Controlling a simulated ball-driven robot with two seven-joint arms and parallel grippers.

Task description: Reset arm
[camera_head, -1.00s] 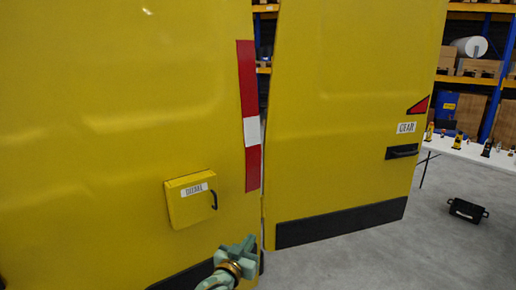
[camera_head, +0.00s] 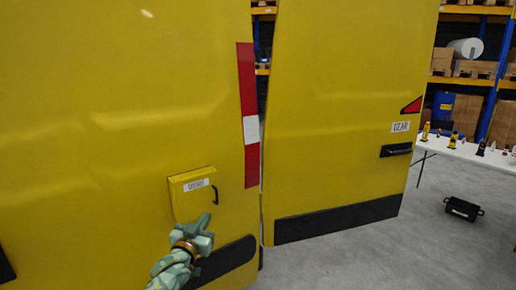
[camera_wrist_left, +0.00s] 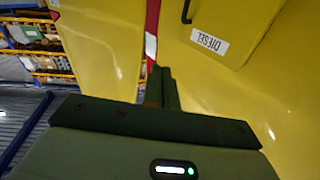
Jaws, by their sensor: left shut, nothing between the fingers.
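My left gripper (camera_head: 201,227) is shut and empty in the head view. It is in front of the yellow van panel, just below a small yellow flap (camera_head: 192,194) labelled "DIESEL" with a dark handle (camera_head: 215,195). The flap lies against the panel. In the left wrist view, my gripper's closed fingers (camera_wrist_left: 162,88) point towards the yellow bodywork, with the DIESEL label (camera_wrist_left: 210,41) at the upper right. I cannot tell whether the fingers touch the panel. My right gripper is not in view.
A yellow door (camera_head: 335,110) labelled "GEAR" stands to the right with a black handle (camera_head: 396,150). A white table (camera_head: 462,149) with several small items and a black case (camera_head: 463,209) are at the far right. Grey floor (camera_head: 390,250) is clear in front.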

